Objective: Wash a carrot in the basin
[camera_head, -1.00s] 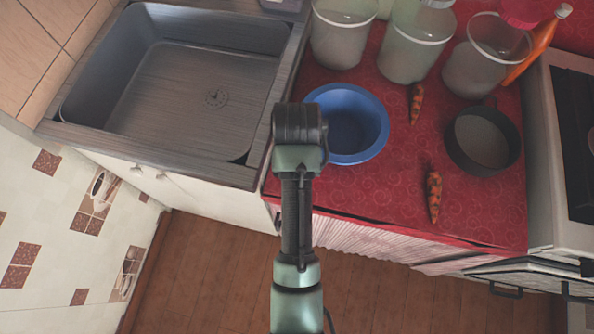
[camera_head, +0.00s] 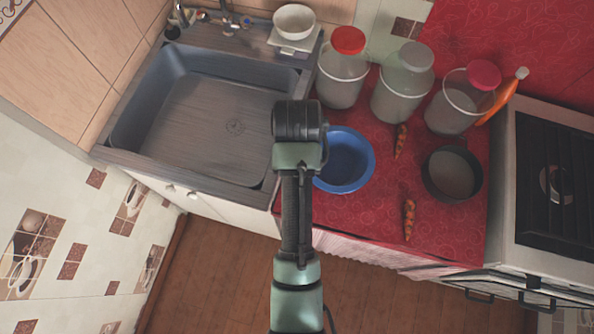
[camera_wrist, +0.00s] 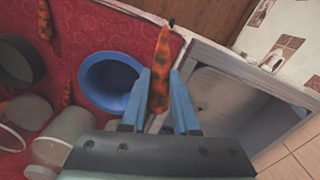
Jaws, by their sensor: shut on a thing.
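My gripper (camera_wrist: 160,98) is shut on an orange carrot (camera_wrist: 161,62) with dark patches, seen in the wrist view between its two blue fingers. In the head view my arm hides the gripper and the held carrot. The basin could be the blue bowl (camera_head: 358,183) on the red counter or the large grey sink (camera_head: 205,135) to its left. In the wrist view, the blue bowl (camera_wrist: 93,98) is left of the gripper and the sink (camera_wrist: 225,100) is to its right. Two other carrots lie on the counter, one near the front (camera_head: 409,220) and one farther back (camera_head: 400,141).
A dark pot (camera_head: 452,174) stands on the red counter (camera_head: 350,222) right of the bowl. Several lidded jars (camera_head: 343,80) line the back, with an orange bottle (camera_head: 501,100) beside them. A stove (camera_head: 545,180) is at the right. A faucet (camera_head: 228,14) and a white bowl (camera_head: 294,21) are behind the sink.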

